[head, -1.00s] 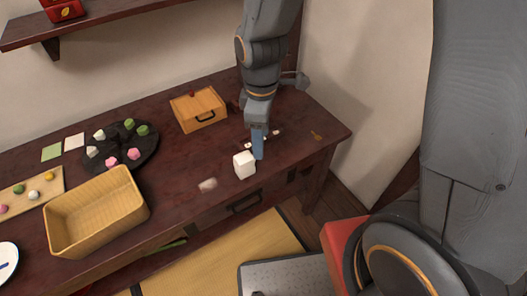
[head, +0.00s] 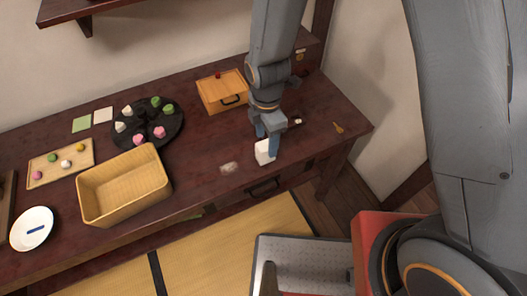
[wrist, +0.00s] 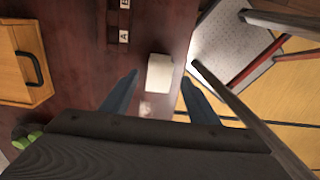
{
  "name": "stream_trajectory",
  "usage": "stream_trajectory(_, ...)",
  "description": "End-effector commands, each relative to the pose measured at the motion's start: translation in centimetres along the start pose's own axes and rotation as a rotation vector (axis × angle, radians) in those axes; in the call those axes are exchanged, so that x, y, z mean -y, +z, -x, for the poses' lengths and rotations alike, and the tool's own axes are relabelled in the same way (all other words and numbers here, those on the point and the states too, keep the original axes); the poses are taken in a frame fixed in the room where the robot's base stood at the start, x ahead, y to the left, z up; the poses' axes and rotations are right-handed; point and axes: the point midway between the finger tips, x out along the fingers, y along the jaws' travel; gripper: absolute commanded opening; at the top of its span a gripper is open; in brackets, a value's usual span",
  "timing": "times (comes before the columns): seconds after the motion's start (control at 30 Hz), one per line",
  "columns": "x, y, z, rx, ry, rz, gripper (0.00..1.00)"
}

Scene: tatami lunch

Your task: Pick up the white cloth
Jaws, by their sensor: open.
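The white cloth (head: 264,152) is a small, block-like white bundle near the front edge of the dark table (head: 205,135). In the wrist view the cloth (wrist: 159,72) lies between the lines of my two blue fingers, near their tips. My gripper (head: 267,145) is open, pointing down at the cloth in the head view, with one finger partly in front of it. In the wrist view my gripper (wrist: 160,78) shows gaps between the cloth and both fingers. I cannot tell how far the tips are above the table.
A wooden box with a handle (head: 222,92) stands behind. A woven basket (head: 125,186), a dark plate of sweets (head: 147,122) and a white plate (head: 31,229) are further left. Small lettered tiles (wrist: 124,36) lie near the cloth.

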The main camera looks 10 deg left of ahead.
Motion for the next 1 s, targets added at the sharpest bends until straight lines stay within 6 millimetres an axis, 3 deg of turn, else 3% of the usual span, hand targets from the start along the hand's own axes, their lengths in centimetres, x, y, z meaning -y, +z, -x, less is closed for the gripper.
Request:
stream_trajectory(0.3,0.1,-0.3,-3.2,0.0,-0.001,0.002,0.55)
stream_trajectory(0.63,0.0,-0.3,-3.6,0.0,0.001,0.001,0.55)
stream_trajectory(0.9,0.0,-0.3,-3.6,0.0,0.0,0.001,0.11)
stream_trajectory(1.0,0.0,-0.3,-3.6,0.0,0.0,0.001,0.07)
